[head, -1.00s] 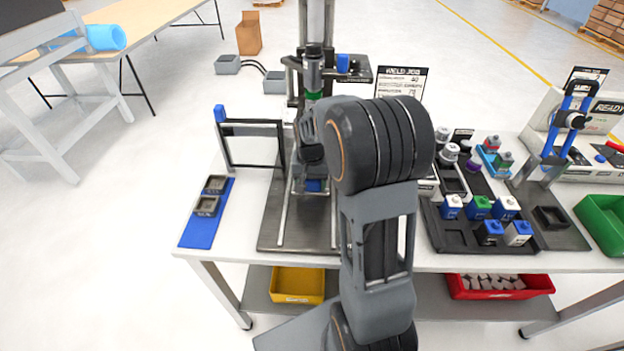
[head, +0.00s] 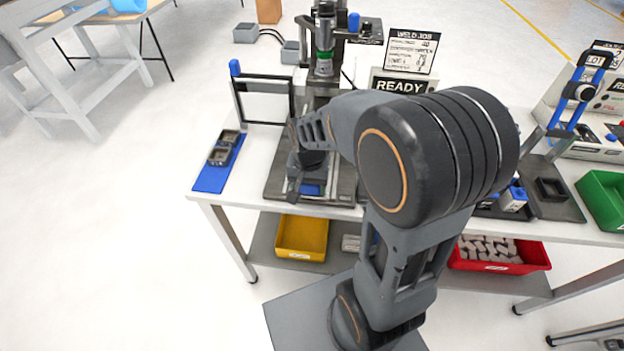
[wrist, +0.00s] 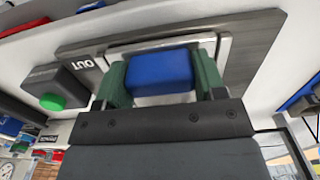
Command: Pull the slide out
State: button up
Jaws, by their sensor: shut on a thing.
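The slide's blue handle (head: 311,190) is close to the front edge of the dark base plate (head: 280,185) under the welding column. My gripper (head: 308,180) reaches down onto it from above; my arm hides part of the slide and its rails. In the wrist view, the green fingers of my gripper (wrist: 162,82) are shut on the blue handle (wrist: 161,72), one finger on each side. The word OUT (wrist: 79,66) is printed on the plate next to the handle. A pale metal frame (wrist: 222,45) surrounds the handle.
A black frame with a blue knob (head: 265,100) stands left of the slide, near a blue mat (head: 212,178). The welding head (head: 324,45) is behind. A READY box (head: 403,84) stands at back right. A green button (wrist: 52,102) shows in the wrist view. The floor in front is clear.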

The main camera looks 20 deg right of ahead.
jog(key=shift+s+a+f, duration=0.1)
jog(key=shift+s, duration=0.05)
jog(key=o, duration=1.1)
jog(key=shift+s+a, duration=0.1)
jog(key=shift+s, duration=0.05)
jog(key=shift+o, duration=0.9)
notch_tip(320, 180, up, 14)
jog(key=shift+p, duration=0.45)
